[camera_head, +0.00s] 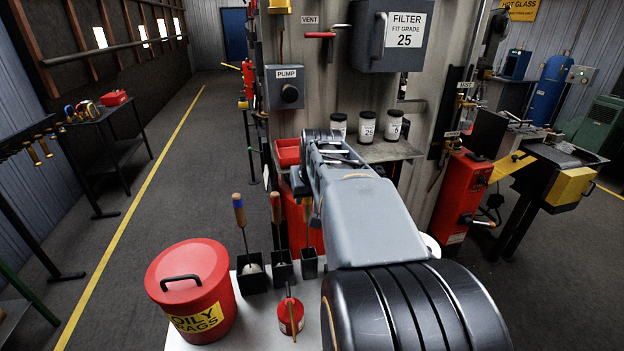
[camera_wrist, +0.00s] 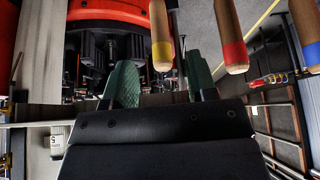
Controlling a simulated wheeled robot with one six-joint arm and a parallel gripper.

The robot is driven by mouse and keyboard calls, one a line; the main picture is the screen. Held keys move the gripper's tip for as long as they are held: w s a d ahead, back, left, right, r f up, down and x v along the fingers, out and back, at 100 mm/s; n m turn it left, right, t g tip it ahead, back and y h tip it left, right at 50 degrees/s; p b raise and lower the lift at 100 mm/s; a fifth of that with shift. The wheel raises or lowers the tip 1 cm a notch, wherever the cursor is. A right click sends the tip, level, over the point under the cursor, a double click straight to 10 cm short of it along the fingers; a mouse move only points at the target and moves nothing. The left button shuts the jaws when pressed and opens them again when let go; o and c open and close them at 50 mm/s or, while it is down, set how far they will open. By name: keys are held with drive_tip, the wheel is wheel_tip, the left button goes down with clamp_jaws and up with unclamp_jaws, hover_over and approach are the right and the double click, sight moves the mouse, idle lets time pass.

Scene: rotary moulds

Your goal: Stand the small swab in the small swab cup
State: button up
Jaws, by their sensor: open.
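Three wooden-handled swabs show, with blue, red and yellow bands. The yellow-banded swab (camera_head: 307,212), likely the small one, is the rightmost in the head view and appears upright above the right-hand small black cup (camera_head: 308,266); its lower end is hard to see. In the wrist view its handle (camera_wrist: 160,38) lines up with the gap between the green fingertips of my gripper (camera_wrist: 160,86). My gripper is open, and I see no finger touching the handle. I cannot tell how deep the handle sits between the fingers.
The red-banded swab (camera_head: 275,208) and blue-banded swab (camera_head: 239,212) stand close on the left, in black cups. A red oily rags bin (camera_head: 190,290) and a small red can (camera_head: 290,316) share the white top. A shelf with jars (camera_head: 366,126) is behind.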

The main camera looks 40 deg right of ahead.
drive_tip(key=v, duration=1.1)
drive_tip(key=shift+s+r+b, duration=0.2)
drive_tip(key=shift+r+b, duration=0.15)
